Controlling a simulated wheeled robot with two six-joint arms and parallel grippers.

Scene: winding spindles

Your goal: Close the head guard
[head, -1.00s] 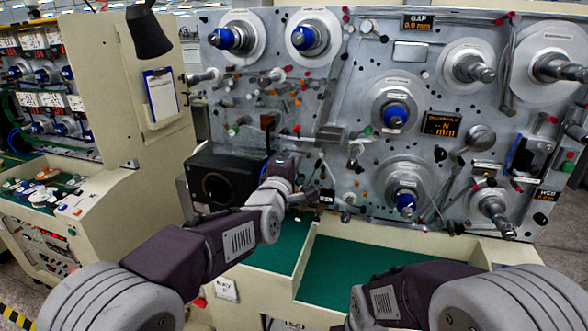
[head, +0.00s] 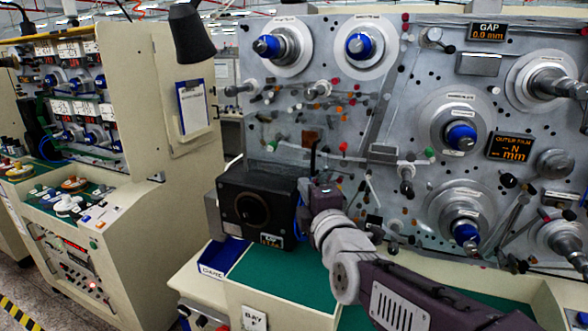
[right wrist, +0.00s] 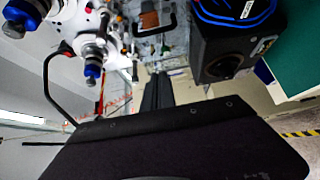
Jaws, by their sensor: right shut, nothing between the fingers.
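I cannot tell for sure which part is the head guard. A thin black bar (head: 313,157) stands at the panel beside a brown block (head: 311,138); the block also shows in the right wrist view (right wrist: 148,20). A bent black bar (right wrist: 47,88) hangs near blue-tipped spindles at the left of the wrist view. My right gripper (head: 304,190) is at the right side of the black box (head: 255,203), its fingertips mostly hidden by my wrist. In the wrist view its dark fingers (right wrist: 158,90) are shut and empty. My left gripper is out of view.
The grey spindle panel (head: 400,75) rises behind, with blue-tipped spindles (head: 460,137) and rollers jutting out. The black box also shows in the wrist view (right wrist: 225,48). A green work surface (head: 285,275) lies in front. A cream cabinet (head: 165,200) stands at left.

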